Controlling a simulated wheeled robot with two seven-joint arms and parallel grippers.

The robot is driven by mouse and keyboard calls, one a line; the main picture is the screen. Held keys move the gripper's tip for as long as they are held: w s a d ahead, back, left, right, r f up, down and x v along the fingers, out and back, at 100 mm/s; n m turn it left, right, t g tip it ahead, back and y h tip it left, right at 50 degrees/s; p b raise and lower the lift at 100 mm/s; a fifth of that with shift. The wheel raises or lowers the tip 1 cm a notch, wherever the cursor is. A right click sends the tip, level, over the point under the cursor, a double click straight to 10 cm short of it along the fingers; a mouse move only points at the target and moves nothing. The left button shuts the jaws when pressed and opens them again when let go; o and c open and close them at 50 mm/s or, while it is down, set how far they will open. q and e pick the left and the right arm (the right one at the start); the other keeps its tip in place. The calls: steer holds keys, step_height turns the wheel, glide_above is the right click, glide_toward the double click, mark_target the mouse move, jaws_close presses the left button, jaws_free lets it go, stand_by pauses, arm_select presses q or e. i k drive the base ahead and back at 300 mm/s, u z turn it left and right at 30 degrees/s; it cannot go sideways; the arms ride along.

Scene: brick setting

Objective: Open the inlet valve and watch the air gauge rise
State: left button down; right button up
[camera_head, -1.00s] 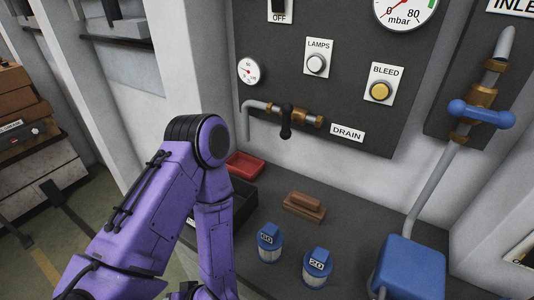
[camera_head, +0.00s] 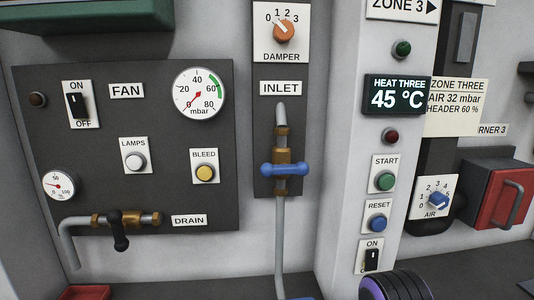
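The inlet valve (camera_head: 285,169) has a blue lever handle lying level across a vertical grey pipe with brass fittings, under the INLET label (camera_head: 281,88). The air gauge (camera_head: 199,92) is a round white dial marked 0 to 80 mbar with a green band at its right; its red needle points down and left, near 0. Neither gripper shows. Only a black ribbed joint with a purple edge, part of my arm, is in view at the bottom right.
A black drain lever (camera_head: 120,230) sits on a brass pipe at lower left. The orange DAMPER knob (camera_head: 284,32) is above the inlet. START (camera_head: 385,181) and RESET (camera_head: 377,222) buttons are to the right, beside a blue AIR knob (camera_head: 438,201). No object blocks the blue handle.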

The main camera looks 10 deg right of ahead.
mark_target(301, 169)
steer(key=z, duration=0.6)
steer(key=k, duration=0.8)
steer(key=z, duration=0.6)
steer(key=k, duration=0.7)
steer(key=u, duration=0.05)
